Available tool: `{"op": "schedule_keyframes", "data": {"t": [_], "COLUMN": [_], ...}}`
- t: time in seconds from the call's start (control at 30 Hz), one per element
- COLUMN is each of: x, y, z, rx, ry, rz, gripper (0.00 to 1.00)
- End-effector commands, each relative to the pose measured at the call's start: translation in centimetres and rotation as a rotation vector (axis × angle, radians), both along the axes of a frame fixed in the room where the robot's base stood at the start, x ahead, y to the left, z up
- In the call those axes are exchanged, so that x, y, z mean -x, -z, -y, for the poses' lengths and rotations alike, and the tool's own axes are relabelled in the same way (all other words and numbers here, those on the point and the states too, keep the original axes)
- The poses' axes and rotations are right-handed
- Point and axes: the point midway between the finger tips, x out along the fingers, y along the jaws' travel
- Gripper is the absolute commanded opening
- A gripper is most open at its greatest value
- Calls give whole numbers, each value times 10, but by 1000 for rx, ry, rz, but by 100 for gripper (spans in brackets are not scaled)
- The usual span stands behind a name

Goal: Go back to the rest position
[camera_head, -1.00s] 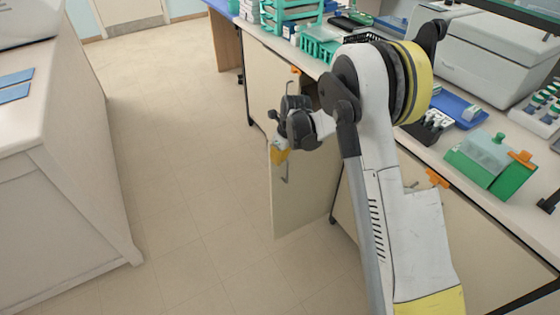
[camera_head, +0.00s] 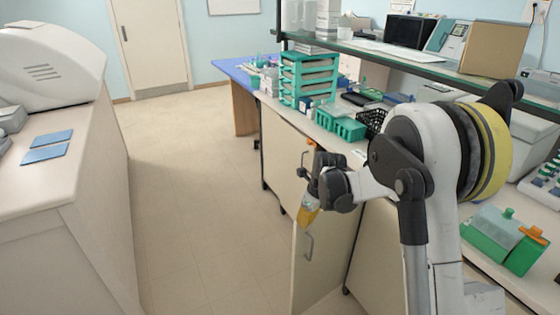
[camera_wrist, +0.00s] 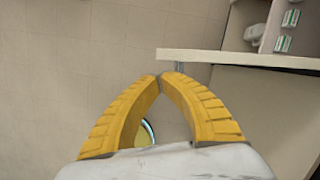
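My gripper (camera_head: 307,214) hangs in front of the lab bench cabinets in the head view, its yellow fingers pointing down. In the wrist view the two yellow fingers (camera_wrist: 162,78) meet at their tips, with nothing held between them. A cabinet door (camera_head: 327,250) with a metal handle stands open just beyond and below my gripper. In the wrist view a pale panel edge (camera_wrist: 240,60) lies beyond the fingertips, to the right. Small boxes (camera_wrist: 288,28) show inside a compartment at the upper right.
The bench carries teal drawers (camera_head: 308,78), teal racks (camera_head: 340,124) and a green staining box (camera_head: 495,238). A counter (camera_head: 75,160) with blue mats stands at the left. The aisle floor (camera_head: 190,180) between is clear, leading to a closed door (camera_head: 151,45).

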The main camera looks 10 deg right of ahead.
Motion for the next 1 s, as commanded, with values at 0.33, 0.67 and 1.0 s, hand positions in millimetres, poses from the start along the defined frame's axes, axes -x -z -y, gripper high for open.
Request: {"op": "schedule_keyframes", "data": {"t": [0.33,0.67,1.0], "x": [53,164,270], "y": [-94,-182,-194], "z": [7,20,31], "rx": [150,487,888], "ry": [-475,-1255,-1985], "rz": [163,361,416], "gripper": [0,0,0]}}
